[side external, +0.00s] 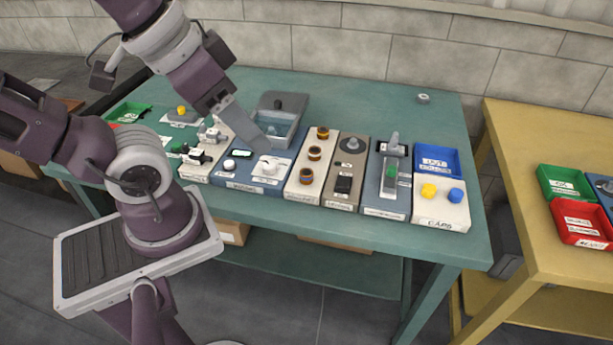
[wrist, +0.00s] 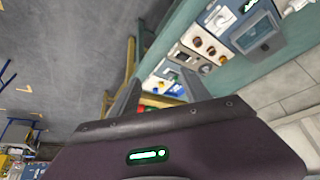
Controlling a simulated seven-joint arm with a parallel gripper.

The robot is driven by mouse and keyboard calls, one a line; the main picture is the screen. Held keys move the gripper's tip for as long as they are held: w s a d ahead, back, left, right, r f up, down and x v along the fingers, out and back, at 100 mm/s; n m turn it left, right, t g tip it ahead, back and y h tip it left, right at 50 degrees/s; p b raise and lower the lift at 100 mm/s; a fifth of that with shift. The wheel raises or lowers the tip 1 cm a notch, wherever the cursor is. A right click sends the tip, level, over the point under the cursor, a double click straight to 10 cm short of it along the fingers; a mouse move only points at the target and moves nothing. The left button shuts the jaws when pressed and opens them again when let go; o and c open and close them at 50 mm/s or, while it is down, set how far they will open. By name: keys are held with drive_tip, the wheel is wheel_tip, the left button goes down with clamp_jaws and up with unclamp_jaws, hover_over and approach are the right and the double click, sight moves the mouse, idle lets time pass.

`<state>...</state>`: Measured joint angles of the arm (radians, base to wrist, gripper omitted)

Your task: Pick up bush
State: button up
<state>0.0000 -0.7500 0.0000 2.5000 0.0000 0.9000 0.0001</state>
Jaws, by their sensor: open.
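Three short orange-brown rings with dark bands, which look like the bushes, stand in a row on a cream block (side external: 299,190). They are the far bush (side external: 323,133), the middle bush (side external: 314,153) and the near bush (side external: 306,171). In the wrist view they are small and dark, with the middle one (wrist: 211,50) between the other two. My gripper (side external: 258,143) is above the blue block left of the cream block, apart from the bushes. In the wrist view its two fingers (wrist: 160,88) are spread, with nothing visible held between them.
A blue block (side external: 232,177) with a grey open box (side external: 277,124) is left of the bushes. A grey block (side external: 342,172), a tall-levered block (side external: 389,190) and a caps tray (side external: 440,212) stand to the right. A blue bin (side external: 437,160) is behind the caps. A yellow table (side external: 530,135) is far right.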

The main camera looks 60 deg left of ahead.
drive_tip(key=w+a+f+m+g, duration=0.2)
drive_tip(key=w+a+m, duration=0.15)
drive_tip(key=w, duration=0.35)
drive_tip(key=m+g, duration=0.4)
drive_tip(key=m, duration=1)
hover_over(306, 169)
wheel_tip(306, 169, down, 19)
drive_tip(key=f, duration=0.5)
drive_tip(key=d+f, duration=0.1)
drive_tip(key=f, duration=0.1)
drive_tip(key=shift+s+d+f, duration=0.1)
drive_tip(key=shift+s+f, duration=0.2)
drive_tip(key=shift+f, duration=0.05)
clamp_jaws()
